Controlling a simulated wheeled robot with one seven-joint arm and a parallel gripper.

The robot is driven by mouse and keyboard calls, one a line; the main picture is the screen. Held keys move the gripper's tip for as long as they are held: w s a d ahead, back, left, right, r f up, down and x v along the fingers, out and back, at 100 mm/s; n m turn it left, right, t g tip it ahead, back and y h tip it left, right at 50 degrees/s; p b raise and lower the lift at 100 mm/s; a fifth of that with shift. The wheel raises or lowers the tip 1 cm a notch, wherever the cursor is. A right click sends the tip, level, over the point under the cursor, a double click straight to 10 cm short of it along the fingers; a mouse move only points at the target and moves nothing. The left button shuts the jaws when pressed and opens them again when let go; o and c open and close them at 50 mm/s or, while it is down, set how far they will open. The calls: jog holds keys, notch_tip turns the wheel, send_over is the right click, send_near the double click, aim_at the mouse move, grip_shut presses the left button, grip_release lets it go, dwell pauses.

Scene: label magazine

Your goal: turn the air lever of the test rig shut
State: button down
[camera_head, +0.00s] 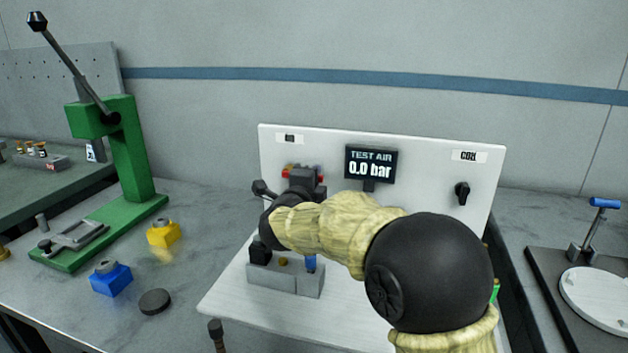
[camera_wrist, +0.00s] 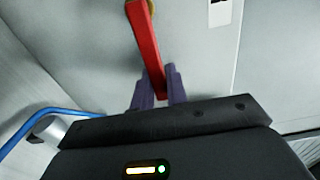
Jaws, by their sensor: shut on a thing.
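The red air lever (camera_wrist: 146,45) runs down from a brass pivot at the top of the wrist view, slightly slanted. My gripper (camera_wrist: 158,85) is shut on the lever's free end, with a purple finger on each side. In the head view my gripper (camera_head: 303,180) is at the left part of the white test rig panel (camera_head: 425,150). Only small red bits of the lever (camera_head: 287,171) show there; my gripper and arm hide the rest. The dark display (camera_head: 371,164) on the panel reads TEST AIR 0.0 bar.
A grey block (camera_head: 285,278) with fittings stands on the rig's white base below my arm. A black knob (camera_head: 462,193) is at the panel's right. A green press (camera_head: 125,150), yellow block (camera_head: 163,233) and blue block (camera_head: 111,279) are on the left. A blue hose (camera_wrist: 50,113) shows at wrist-view left.

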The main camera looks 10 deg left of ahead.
jog(key=shift+f, duration=0.15)
jog(key=c, duration=1.4)
grip_release()
jog(key=s+a, duration=0.1)
jog(key=s, duration=1.6)
jog(key=shift+s, duration=0.2)
jog(key=shift+a, duration=0.1)
